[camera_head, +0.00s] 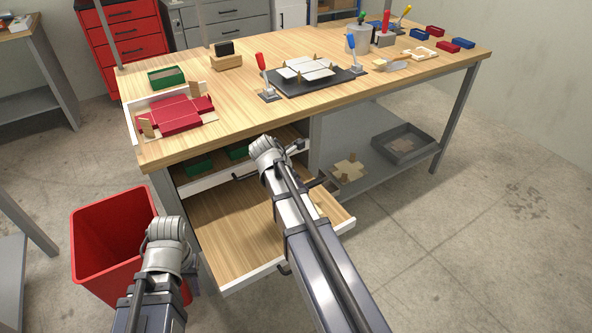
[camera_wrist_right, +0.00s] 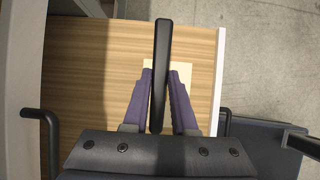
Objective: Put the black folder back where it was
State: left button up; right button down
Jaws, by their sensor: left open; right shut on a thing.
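The black folder (camera_wrist_right: 162,60) is a long, narrow black bar in the right wrist view. My right gripper (camera_wrist_right: 162,85) is shut on it, with one purple finger on each side. It is over the open lower drawer (camera_head: 235,225), whose wooden floor (camera_wrist_right: 115,75) shows below. In the head view my right arm hides the folder and the right fingers. My left gripper (camera_head: 194,283) is low at the left, between the red bin and the drawer. Its fingers are mostly hidden behind my left wrist; it is open and no thing shows in it.
A pale piece (camera_wrist_right: 185,70) lies on the drawer floor under the folder. The upper drawer (camera_head: 215,175) is also partly open, with green trays (camera_head: 200,165) inside. A red bin (camera_head: 105,225) stands left. The workbench (camera_head: 215,115) carries a red box blank (camera_head: 180,112) and a dark former plate (camera_head: 310,82).

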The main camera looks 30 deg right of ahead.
notch_tip(320, 180, up, 22)
jog(key=p, duration=2.2)
jog(key=shift+r, duration=0.15)
